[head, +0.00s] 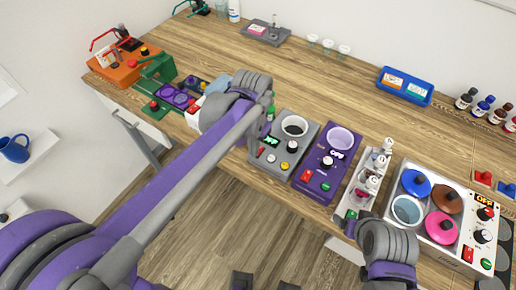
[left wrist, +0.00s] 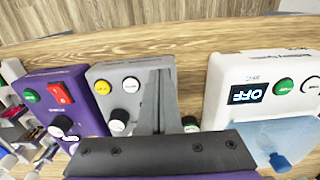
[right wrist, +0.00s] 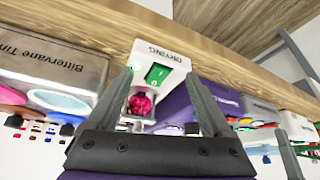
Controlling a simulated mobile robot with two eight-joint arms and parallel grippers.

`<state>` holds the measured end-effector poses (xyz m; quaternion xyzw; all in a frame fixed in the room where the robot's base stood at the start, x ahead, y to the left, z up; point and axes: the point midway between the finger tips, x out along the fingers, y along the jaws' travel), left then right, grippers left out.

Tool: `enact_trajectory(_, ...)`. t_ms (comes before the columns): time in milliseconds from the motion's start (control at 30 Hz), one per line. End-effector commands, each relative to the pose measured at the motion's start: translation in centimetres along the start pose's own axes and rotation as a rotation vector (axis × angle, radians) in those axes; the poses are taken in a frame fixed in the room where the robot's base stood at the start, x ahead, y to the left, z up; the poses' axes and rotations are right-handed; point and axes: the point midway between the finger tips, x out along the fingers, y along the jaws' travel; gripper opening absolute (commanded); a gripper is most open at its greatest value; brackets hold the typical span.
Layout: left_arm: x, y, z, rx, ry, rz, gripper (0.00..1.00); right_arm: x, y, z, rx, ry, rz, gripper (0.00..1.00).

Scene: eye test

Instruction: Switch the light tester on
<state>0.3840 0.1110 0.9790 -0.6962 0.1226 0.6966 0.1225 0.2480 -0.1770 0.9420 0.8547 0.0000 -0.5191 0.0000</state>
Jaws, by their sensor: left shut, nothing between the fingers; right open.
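I cannot read a label naming the light tester. In the left wrist view a white device (left wrist: 222,105) has a display reading OFF, a green button (left wrist: 284,88) and a knob. In the head view it is mostly hidden behind my left arm. A grey device (head: 267,168) with a yellow button and black knob, and a purple device (head: 312,183) with an OFF display and red switch, stand beside it. My left gripper (left wrist: 158,75) is shut and empty, over the grey device. My right gripper (right wrist: 165,75) is open, around the view of a white unit (right wrist: 176,62) marked DRYING.
A steel unit (head: 456,188) with coloured lids stands at the right. A blue tray (head: 405,98) and several bottles are at the back right. An orange device (head: 113,72) and green stand are at the left.

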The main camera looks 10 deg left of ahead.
Motion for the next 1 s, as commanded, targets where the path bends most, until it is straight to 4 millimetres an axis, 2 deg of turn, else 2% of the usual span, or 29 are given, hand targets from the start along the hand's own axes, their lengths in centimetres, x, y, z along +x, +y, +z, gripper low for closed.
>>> enact_trajectory(600, 1.0, 0.0, 0.0, 0.0, 0.0, 0.0, 0.0, 0.6, 0.0, 0.7, 0.001, -0.006, -0.001, 0.84)
enact_trajectory(767, 0.7, 0.0, 0.0, 0.0, 0.0, 0.0, 0.0, 0.5, 0.0, 0.6, 0.002, -0.006, -0.002, 0.84)
enact_trajectory(1000, -1.1, 0.0, -0.1, 0.0, 0.002, 0.0, 0.0, -0.5, -0.1, -0.3, 0.003, 0.0, -0.002, 0.84)
